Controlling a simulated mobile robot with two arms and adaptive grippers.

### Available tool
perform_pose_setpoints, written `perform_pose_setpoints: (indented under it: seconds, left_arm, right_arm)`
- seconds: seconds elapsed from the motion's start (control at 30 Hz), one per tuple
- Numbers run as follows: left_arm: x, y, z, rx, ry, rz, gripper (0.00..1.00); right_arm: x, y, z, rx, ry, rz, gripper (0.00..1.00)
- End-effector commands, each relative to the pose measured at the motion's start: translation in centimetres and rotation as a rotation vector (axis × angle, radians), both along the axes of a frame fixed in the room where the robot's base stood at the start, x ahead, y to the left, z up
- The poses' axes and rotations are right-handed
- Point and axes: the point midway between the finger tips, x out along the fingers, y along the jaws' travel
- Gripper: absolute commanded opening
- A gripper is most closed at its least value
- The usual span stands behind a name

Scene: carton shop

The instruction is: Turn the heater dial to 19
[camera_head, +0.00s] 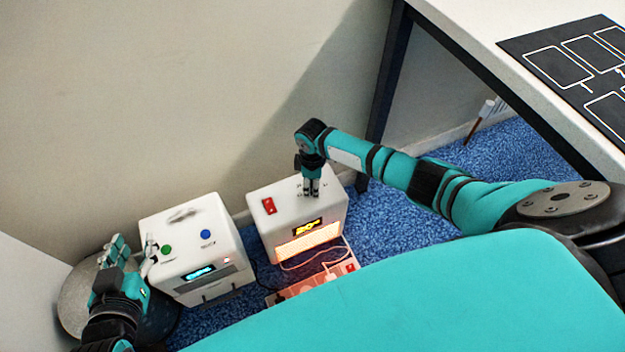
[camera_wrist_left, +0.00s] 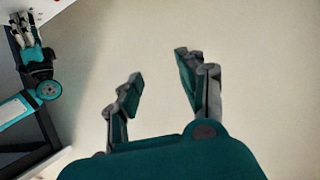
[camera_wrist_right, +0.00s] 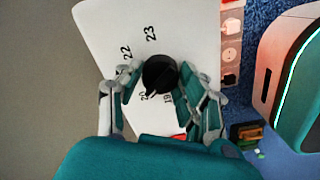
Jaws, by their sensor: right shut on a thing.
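The heater (camera_head: 334,215) is a white box on the blue carpet, with a lit orange grille and an orange display (camera_head: 307,227) that seems to read about 20. In the right wrist view its top (camera_wrist_right: 105,22) carries a round black dial (camera_wrist_right: 160,72) with printed numbers 19, 20, 22 and 23 around it.
A white appliance (camera_head: 219,232) with a blue display and green and blue buttons stands left of the heater. A power strip (camera_head: 290,291) with cables lies in front of the heater. The wall is close behind. A white table (camera_head: 480,40) with a black mat stands at the right.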

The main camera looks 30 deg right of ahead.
Motion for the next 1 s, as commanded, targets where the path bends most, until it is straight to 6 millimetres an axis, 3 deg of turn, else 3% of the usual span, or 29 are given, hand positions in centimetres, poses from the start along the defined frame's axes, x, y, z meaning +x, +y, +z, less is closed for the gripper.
perform_pose_setpoints:
  seconds: [0.4, 1.0]
  left_arm:
    - [-3.8, 1.7, -4.0, 0.067, 0.29, 0.021, 0.4]
    - [-5.0, 2.1, -4.9, 0.082, 0.359, 0.026, 0.4]
  right_arm:
    - [0.0, 0.2, 0.1, 0.003, 0.002, 0.396, 0.06]
    - [-0.1, 0.2, -0.1, 0.005, 0.002, 0.851, 0.06]
